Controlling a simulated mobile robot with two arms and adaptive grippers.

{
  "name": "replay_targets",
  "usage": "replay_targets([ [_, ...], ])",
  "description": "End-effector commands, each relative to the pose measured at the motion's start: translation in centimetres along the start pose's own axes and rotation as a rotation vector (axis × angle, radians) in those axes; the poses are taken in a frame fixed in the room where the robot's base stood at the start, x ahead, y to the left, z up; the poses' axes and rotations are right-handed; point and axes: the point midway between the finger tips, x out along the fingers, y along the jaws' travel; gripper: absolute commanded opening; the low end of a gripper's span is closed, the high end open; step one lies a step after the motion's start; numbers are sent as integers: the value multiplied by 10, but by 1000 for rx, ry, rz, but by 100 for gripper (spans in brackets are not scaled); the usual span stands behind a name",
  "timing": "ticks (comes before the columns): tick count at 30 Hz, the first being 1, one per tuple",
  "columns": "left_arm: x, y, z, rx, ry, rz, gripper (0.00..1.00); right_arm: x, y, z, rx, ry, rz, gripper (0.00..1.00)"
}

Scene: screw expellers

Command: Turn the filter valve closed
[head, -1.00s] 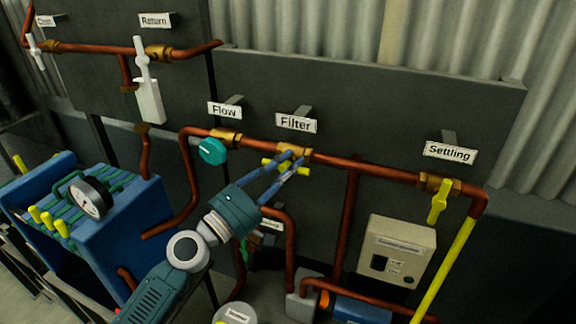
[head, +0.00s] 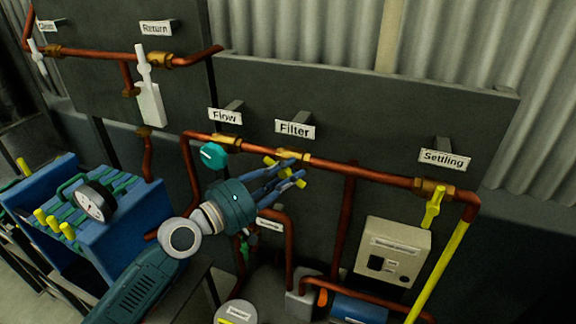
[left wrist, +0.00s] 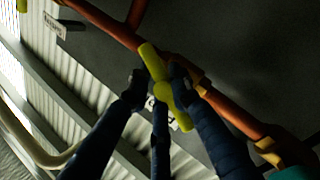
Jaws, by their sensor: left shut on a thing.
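The filter valve is a brass body on the copper pipe below the Filter label (head: 295,130). Its yellow handle (head: 269,160) slants down to the right, at an angle to the pipe. My left gripper (head: 296,169) is shut on this handle, and its blue fingers hide the handle's middle. In the left wrist view the yellow handle (left wrist: 151,62) passes between the dark fingertips of my left gripper (left wrist: 160,82), and its lower end shows below them. My right gripper is in neither view.
A teal flow valve handle (head: 213,155) sits left of the filter valve. The yellow settling valve handle (head: 433,208) hangs to the right. A vertical copper pipe (head: 343,220) and a beige box (head: 392,255) stand below. A blue unit with a gauge (head: 92,205) is at left.

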Motion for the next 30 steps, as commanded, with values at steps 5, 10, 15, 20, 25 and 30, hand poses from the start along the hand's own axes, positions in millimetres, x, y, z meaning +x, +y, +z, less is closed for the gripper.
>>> replay_targets([
  [5, 0, 2, -2, 155, -46, -66, 0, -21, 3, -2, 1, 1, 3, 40],
  [10, 0, 2, -2, 298, -88, -125, 0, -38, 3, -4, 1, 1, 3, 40],
  [15, -1, 0, 0, 442, -131, -185, 0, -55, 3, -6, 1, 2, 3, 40],
  [20, -1, -3, 0, 576, -169, -240, 0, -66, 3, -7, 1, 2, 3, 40],
  [25, -1, -5, 2, 710, -207, -294, 0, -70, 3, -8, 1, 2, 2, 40],
  [30, -1, -7, 2, 819, -239, -340, 0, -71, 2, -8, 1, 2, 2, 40],
])
